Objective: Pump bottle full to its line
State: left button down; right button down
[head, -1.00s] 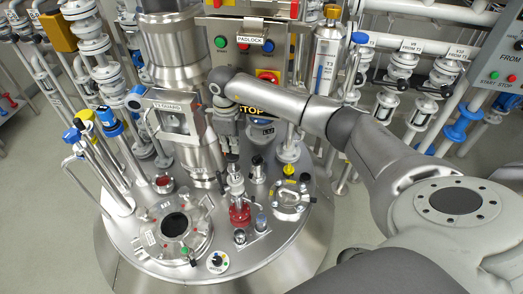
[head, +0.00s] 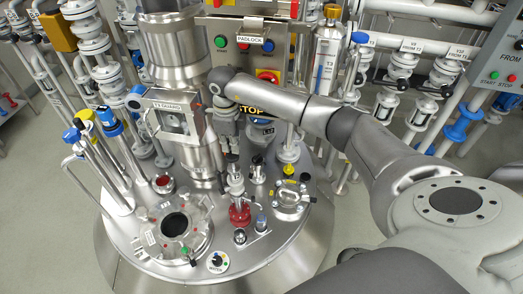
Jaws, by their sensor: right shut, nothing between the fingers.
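A small bottle (head: 240,213) with red showing in it stands on the steel vessel top, near the middle of the picture. A slim metal pump (head: 236,184) with a black top stands just above and behind it. The bottle's fill line and exact level are too small to make out. My right arm reaches in from the right. My right gripper (head: 231,144) points down over the black top of the pump, shut and empty. I cannot tell whether its fingertips touch the pump. My left gripper is not in view.
An open round port (head: 174,225) lies left of the bottle, and a clamped lid (head: 290,196) lies right of it. The T3 guard box (head: 173,118) stands close left of the gripper. A button panel (head: 240,48) is behind. Pipes and valves crowd the back.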

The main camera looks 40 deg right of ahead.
aim_at(232, 155)
jog(key=shift+f+b, duration=2.35)
jog(key=shift+f, duration=0.8)
jog(key=shift+r, duration=0.15)
jog(key=shift+r+p, duration=1.95)
jog(key=shift+r, duration=1.1)
jog(key=shift+f, duration=0.1)
